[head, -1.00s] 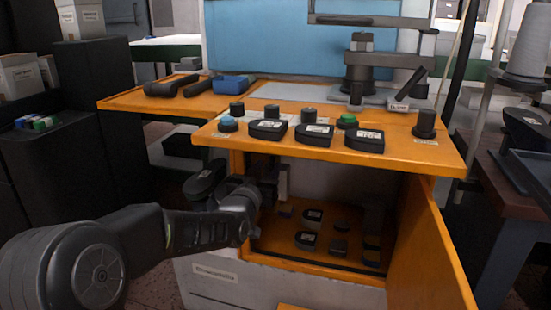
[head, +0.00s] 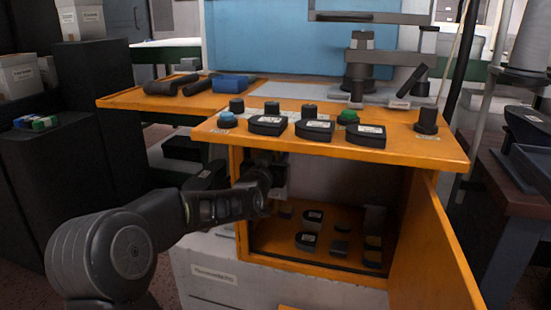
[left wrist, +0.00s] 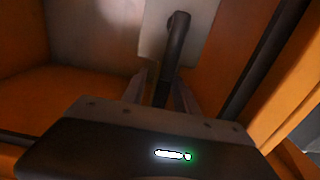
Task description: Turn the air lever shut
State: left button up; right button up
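The air lever (left wrist: 176,45) is a dark handle on a pale plate (left wrist: 153,38) inside the orange cabinet, seen in the left wrist view. It runs down from the plate to between the two fingers of my left gripper (left wrist: 160,90). The fingers stand one on each side of the lever with narrow gaps showing, so the gripper looks open around it; contact at the tips is unclear. In the head view my left gripper (head: 280,180) reaches into the left part of the cabinet opening and the lever is hidden. My right gripper is not in view.
The orange cabinet top (head: 300,142) overhangs the opening and carries several knobs and black blocks. The open orange door (head: 432,250) stands at the right. Several dark parts lie on the cabinet floor (head: 290,240). The opening's orange edge runs close beside my left gripper.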

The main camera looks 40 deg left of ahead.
pick_arm(q)
jog(key=shift+c, duration=0.3)
grip_shut()
dwell(1.1)
